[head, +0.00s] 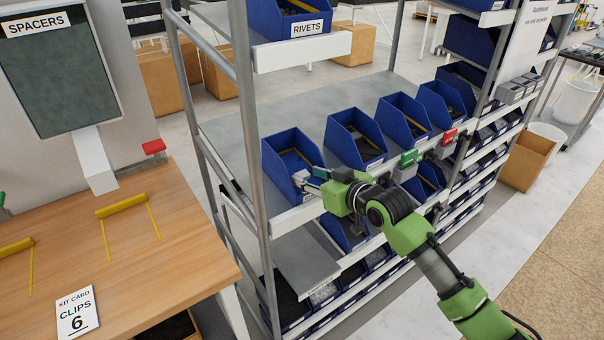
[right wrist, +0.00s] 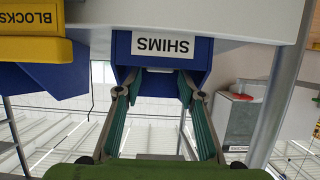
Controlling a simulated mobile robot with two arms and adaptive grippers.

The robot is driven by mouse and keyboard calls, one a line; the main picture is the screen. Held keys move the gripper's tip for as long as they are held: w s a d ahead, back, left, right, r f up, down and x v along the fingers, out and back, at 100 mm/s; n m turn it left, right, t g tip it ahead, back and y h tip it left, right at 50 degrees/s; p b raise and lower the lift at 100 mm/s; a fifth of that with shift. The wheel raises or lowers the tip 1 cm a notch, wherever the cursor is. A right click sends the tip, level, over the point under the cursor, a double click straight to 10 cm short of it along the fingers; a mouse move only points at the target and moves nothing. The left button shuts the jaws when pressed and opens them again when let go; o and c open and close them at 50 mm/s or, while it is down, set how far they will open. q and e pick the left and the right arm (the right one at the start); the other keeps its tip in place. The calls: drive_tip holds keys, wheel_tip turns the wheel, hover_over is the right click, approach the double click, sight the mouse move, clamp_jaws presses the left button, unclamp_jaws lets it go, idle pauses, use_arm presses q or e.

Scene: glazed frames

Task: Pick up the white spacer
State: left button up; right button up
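No white spacer can be made out in either view. A screen (head: 75,75) at the upper left of the head view reads "SPACERS". My right gripper (head: 312,182) is at the front of the leftmost blue bin (head: 285,146) on the middle shelf. In the right wrist view my right gripper (right wrist: 155,82) has its fingers spread with nothing between them. A blue bin labelled "SHIMS" (right wrist: 162,48) appears upside down just beyond the fingertips; whether they touch it I cannot tell. My left gripper is not in view.
More blue bins (head: 355,135) stand in a row to the right, with a "RIVETS" bin (head: 290,20) above. A metal post (head: 245,110) rises left of my gripper. A wooden table (head: 150,250) with a kit card "CLIPS 6" (head: 77,312) is at the lower left.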

sight(302, 176)
drive_tip(key=shift+x, duration=1.25)
drive_tip(key=c, duration=0.6)
drive_tip(key=shift+o, duration=0.2)
